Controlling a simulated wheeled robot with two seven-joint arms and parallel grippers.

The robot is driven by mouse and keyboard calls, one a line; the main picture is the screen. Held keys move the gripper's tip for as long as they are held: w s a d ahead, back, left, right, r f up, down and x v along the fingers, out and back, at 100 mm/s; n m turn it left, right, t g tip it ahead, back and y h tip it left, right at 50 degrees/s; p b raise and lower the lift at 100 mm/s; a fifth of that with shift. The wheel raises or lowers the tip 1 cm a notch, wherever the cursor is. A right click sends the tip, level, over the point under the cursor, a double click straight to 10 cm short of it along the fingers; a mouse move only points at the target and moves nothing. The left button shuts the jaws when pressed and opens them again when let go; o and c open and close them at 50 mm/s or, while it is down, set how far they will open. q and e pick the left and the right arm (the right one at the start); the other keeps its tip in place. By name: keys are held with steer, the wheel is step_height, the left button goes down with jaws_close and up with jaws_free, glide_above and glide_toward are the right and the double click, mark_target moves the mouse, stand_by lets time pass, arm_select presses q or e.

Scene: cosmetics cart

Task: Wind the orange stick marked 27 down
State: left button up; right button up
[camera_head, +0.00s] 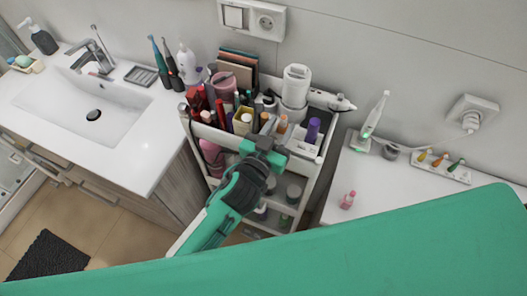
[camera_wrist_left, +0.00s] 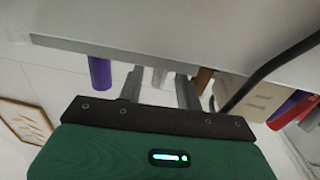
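Two small orange-topped sticks stand in the front part of the cart's top tray, one at the left (camera_head: 264,118) and one at the right (camera_head: 282,124). The number 27 is not readable on either. My left gripper (camera_head: 265,146) is at the tray's front edge, just below these sticks in the head view. In the left wrist view its two fingers (camera_wrist_left: 159,88) stand apart. A pale grey cylinder (camera_wrist_left: 159,76) shows in the gap, and I cannot tell whether they touch it. A brown-orange stick (camera_wrist_left: 204,79) is beside the right finger. My right gripper is not in view.
The white cart (camera_head: 306,150) is crowded with brushes, bottles and a purple tube (camera_head: 313,130). The tube also shows in the left wrist view (camera_wrist_left: 99,72). A sink (camera_head: 95,105) is at the left.

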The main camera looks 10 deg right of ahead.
arm_select(q)
steer(key=b+v, duration=0.3)
steer(key=v, duration=0.8)
steer(key=shift+s+a, duration=0.1)
steer(key=shift+a, duration=0.05)
